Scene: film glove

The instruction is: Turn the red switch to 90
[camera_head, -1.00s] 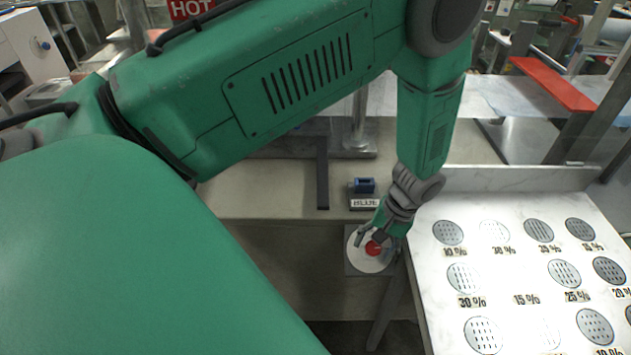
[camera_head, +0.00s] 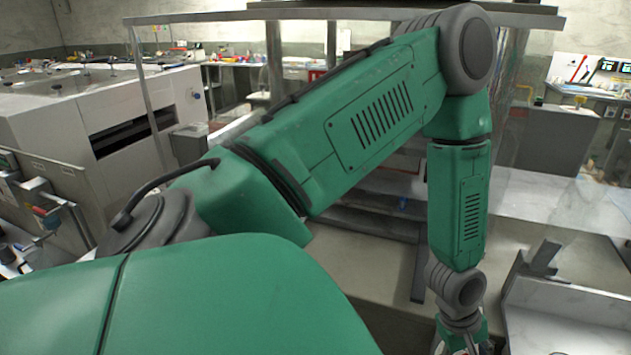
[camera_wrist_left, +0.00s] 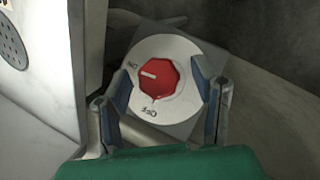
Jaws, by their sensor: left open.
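The red switch (camera_wrist_left: 160,79) is a faceted knob on a round white dial (camera_wrist_left: 180,50) in the left wrist view. A pale mark on the knob points left, towards a label that seems to read ON. Another label, like OFF, is below the knob. My left gripper (camera_wrist_left: 161,87) is open, with one finger on each side of the knob and visible gaps to it. In the head view my left gripper (camera_head: 462,342) is at the bottom edge, partly cut off, and the switch cannot be made out there. My right gripper is in neither view.
A pale panel with a dark perforated disc (camera_wrist_left: 12,46) stands left of the dial in the wrist view. In the head view, a grey-white sloped surface (camera_head: 560,318) lies right of my gripper. A large white machine (camera_head: 100,120) stands at the left.

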